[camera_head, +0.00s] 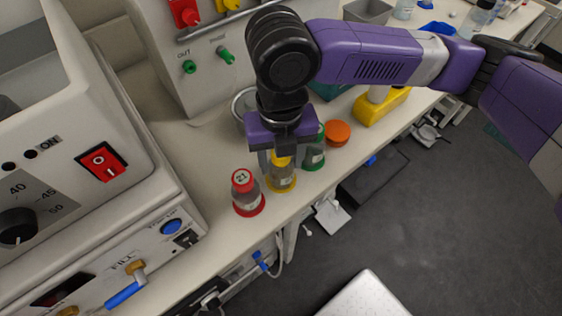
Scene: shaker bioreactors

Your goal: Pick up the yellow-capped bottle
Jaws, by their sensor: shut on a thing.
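The yellow-capped bottle (281,183) stands upright on the bench with a yellow ring at its base. My gripper (279,155) comes down over it from above and is shut on its top. The fingers and the gripper body hide most of the yellow cap. The bottle's base appears to be at bench level; I cannot tell if it is slightly raised.
A red-capped bottle (245,192) stands close on the left and a green-capped bottle (315,150) close on the right. An orange lid (338,133) lies beyond. A large machine (100,160) takes up the left. The bench edge is just in front.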

